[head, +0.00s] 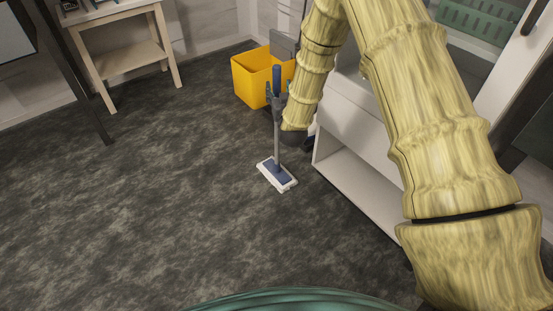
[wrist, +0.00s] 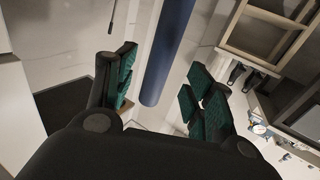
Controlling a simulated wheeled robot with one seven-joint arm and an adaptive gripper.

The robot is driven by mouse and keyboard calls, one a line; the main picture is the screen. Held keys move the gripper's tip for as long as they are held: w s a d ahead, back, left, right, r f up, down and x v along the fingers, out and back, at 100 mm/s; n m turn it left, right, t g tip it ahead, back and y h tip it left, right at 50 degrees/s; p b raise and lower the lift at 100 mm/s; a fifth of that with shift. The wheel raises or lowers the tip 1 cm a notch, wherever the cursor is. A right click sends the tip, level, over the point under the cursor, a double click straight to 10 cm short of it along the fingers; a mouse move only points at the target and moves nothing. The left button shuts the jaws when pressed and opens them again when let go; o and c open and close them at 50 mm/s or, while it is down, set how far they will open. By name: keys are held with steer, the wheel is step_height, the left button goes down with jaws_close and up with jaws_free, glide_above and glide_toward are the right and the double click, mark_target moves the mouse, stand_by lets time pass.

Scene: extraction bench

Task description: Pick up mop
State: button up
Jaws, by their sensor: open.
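The mop (head: 277,173) stands upright on the dark floor, with a flat white-and-blue head and a grey shaft rising to a blue grip. My gripper (head: 276,92) is at the upper part of the handle. In the wrist view, the blue mop handle (wrist: 168,52) runs between the fingers of my gripper (wrist: 160,82). The fingers are open, with a visible gap on both sides of the handle. My arm and gripper hide part of the handle and what lies behind it.
A yellow bucket (head: 251,77) stands just behind the mop. A white open-fronted cabinet (head: 358,190) is close on the right. A small wooden table (head: 127,62) stands at the back left. The floor (head: 140,210) at left and in front is clear.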

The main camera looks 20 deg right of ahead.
mark_target(278, 85)
steer(key=w, duration=0.1)
steer(key=w+b, duration=0.2)
steer(key=w, duration=0.1)
steer(key=shift+d+f, duration=0.15)
steer(key=shift+d, duration=0.15)
steer(key=shift+w+d, duration=0.1)
steer(key=shift+w, duration=0.45)
steer(key=shift+c, duration=0.2)
steer(key=shift+r, duration=0.2)
jaws_close()
